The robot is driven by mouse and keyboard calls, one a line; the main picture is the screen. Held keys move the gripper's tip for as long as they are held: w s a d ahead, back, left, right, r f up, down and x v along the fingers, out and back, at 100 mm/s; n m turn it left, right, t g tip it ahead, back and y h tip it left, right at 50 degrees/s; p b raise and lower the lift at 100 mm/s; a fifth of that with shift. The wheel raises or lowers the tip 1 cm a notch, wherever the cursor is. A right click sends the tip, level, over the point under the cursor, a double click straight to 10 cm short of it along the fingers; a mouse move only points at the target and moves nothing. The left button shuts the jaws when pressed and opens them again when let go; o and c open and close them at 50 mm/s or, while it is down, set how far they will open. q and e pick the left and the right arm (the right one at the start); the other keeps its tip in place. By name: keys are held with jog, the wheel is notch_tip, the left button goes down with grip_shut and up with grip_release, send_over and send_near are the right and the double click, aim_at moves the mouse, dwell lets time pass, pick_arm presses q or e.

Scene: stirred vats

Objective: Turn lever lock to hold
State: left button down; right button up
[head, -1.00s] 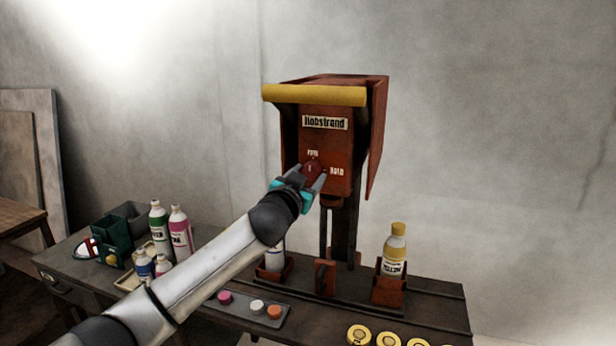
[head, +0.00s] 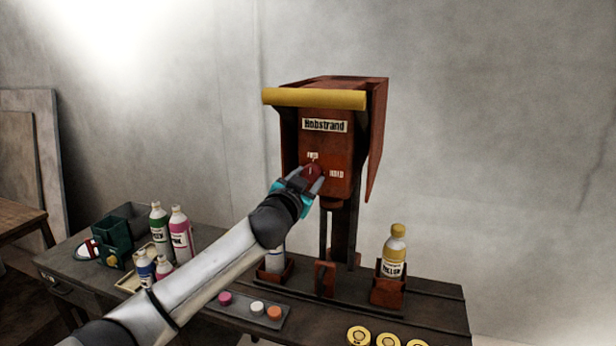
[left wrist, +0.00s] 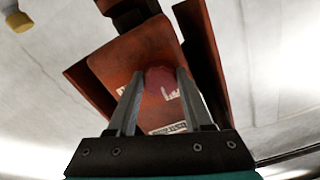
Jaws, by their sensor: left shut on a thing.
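The lever lock is a round dark red knob (head: 312,169) on the front of the rust-red machine (head: 328,145). A small label above it seems to read FREE, and the HOLD label (head: 336,174) is to its right. A pale pointer mark on the knob points roughly up, toward the upper label. My left gripper (head: 312,181) reaches in from the lower left and is shut on the knob. In the left wrist view the knob (left wrist: 160,77) sits between the two grey fingers. My right gripper is not in view.
A yellow bar (head: 314,98) juts out above the machine's front. Below stand a yellow-capped bottle (head: 395,252) in a red holder, a tray of coloured caps (head: 257,307) and several bottles (head: 179,232) at left. Yellow discs (head: 388,340) lie at the front.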

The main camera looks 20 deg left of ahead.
pick_arm(q)
jog(key=m+p, duration=0.2)
jog(key=m, duration=0.2)
jog(key=shift+r+p, duration=0.15)
jog(key=shift+p, duration=0.15)
jog(key=m+p, duration=0.2)
jog(key=m, duration=0.2)
jog(key=shift+a+m, duration=0.1)
jog(key=shift+m, duration=0.3)
jog(key=m+p, duration=0.2)
jog(key=m, duration=0.2)
jog(key=shift+r, duration=0.1)
jog(key=shift+m+p, duration=0.85)
jog(key=shift+m, duration=1.05)
jog(key=shift+c, duration=1.5)
grip_release()
jog(key=shift+s, duration=0.15)
